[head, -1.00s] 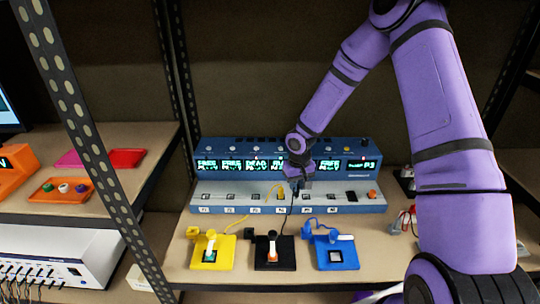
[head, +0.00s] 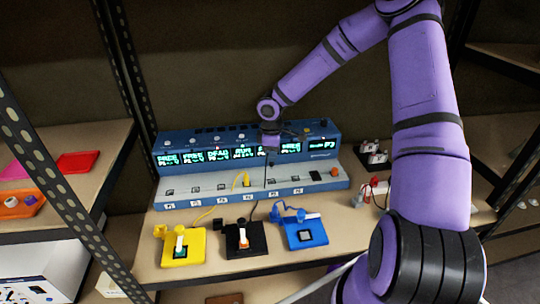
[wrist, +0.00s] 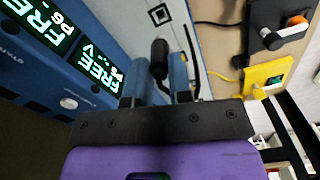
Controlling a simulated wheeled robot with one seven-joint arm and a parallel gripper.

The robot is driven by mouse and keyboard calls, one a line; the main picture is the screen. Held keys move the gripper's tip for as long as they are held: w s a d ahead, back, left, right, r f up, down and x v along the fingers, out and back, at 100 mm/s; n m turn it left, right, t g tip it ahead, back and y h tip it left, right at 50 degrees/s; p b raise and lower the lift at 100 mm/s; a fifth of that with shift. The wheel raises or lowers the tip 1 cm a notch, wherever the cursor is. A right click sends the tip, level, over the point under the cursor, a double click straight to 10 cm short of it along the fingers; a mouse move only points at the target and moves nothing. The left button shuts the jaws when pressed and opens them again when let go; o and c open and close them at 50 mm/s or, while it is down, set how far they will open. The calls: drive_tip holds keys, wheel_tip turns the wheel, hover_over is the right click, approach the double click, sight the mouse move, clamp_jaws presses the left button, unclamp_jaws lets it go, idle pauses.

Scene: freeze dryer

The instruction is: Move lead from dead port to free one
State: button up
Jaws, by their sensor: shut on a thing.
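My gripper (head: 269,158) is shut on the black lead's plug, raised in front of the blue console's (head: 250,186) display row. The wrist view shows the black plug (wrist: 158,58) between the two fingers, with its dark cable (wrist: 190,62) beside them. In the head view the cable runs down toward the black pad (head: 243,240). The third display (head: 218,154) reads DEAD and the fourth RUN. The first, second and sixth read FREE; my gripper partly hides the fifth. The wrist view shows two FREE displays (wrist: 100,70), one marked P6. The plug appears clear of the port row.
A yellow plug (head: 246,179) stands at the fourth port, its cable running to the yellow pad (head: 180,246). The blue pad (head: 305,233) has a blue lead end lying on it. An orange knob (head: 334,172) is at the console's right. Shelf uprights (head: 60,180) stand at left.

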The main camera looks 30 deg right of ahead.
sight(271, 165)
drive_tip(key=shift+f, duration=2.75)
drive_tip(key=shift+f, duration=1.15)
idle(1.1)
drive_tip(key=o, duration=0.8)
drive_tip(key=shift+r, duration=3.75)
